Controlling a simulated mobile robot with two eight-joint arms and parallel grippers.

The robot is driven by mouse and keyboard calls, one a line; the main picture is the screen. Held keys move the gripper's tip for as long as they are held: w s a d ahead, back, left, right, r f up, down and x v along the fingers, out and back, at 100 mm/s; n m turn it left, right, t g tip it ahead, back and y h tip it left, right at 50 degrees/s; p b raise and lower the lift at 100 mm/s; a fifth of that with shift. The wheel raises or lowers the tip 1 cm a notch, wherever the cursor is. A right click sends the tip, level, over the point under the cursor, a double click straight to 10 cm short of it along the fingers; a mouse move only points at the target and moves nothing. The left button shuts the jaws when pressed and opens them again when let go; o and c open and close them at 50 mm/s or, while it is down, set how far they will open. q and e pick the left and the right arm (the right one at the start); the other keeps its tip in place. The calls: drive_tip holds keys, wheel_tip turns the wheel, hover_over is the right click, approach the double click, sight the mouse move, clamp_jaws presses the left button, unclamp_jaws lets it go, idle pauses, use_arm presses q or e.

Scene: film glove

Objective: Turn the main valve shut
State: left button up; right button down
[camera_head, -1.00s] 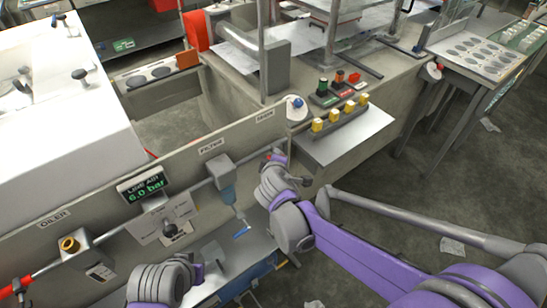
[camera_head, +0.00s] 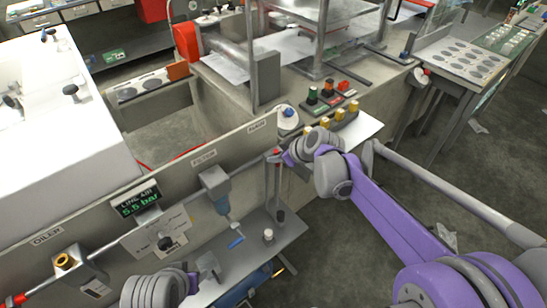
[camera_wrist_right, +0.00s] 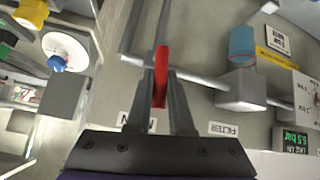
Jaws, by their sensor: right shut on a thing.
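The main valve's red lever (camera_wrist_right: 161,75) stands between the fingers of my right gripper (camera_wrist_right: 160,95) in the right wrist view, by the MAIN label (camera_wrist_right: 137,119). My right gripper is shut on this lever. In the head view, my right gripper (camera_head: 280,158) is at the right end of the air line, below the MAIN label (camera_head: 258,125); a small red end of the lever (camera_head: 277,152) shows there. The valve body is mostly hidden. The line air display (camera_head: 140,202) reads 5.5 bar.
The filter (camera_head: 217,187), with a blue handle below, sits left of the valve on the pipe. The oiler (camera_head: 68,262) is farther left. A button box (camera_head: 330,97) and yellow-knobbed strip (camera_head: 325,125) lie close behind my right wrist.

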drive_tip(key=shift+w+d+g+y, duration=0.15)
drive_tip(key=shift+d+g+y, duration=0.15)
drive_tip(key=shift+y, duration=0.1)
drive_tip(key=shift+m, duration=0.3)
drive_tip(key=c, duration=0.8)
unclamp_jaws()
drive_tip(key=v, duration=1)
drive_tip(key=shift+d+r, duration=0.25)
drive_tip(key=shift+d, duration=0.15)
